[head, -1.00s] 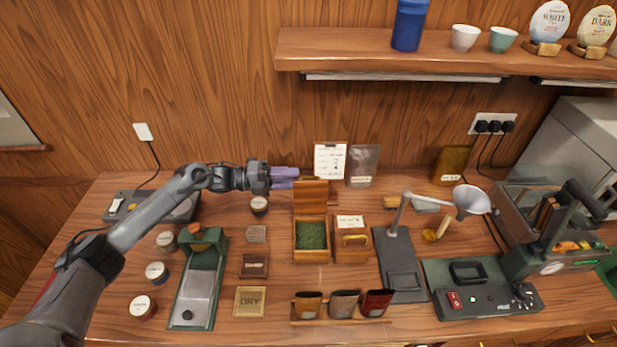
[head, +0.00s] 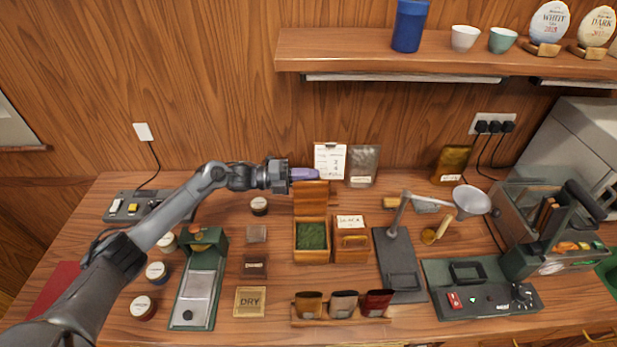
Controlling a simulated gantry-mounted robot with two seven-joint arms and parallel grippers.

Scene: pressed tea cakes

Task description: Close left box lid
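The left box (head: 312,257) is a wooden box in the middle of the table, holding dark green loose tea (head: 311,236). Its lid (head: 311,197) stands up, open, at the box's back edge. My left gripper (head: 314,174), with purple fingers, is just above and behind the lid's top edge; I cannot tell whether it touches. The fingers overlap from this angle, so their opening does not show. My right gripper is not in view.
A clipboard (head: 330,160) and a grey pouch (head: 363,167) stand close behind the boxes. A lamp (head: 472,201) on a dark base is to the right. A green press (head: 201,278) and small tins are left.

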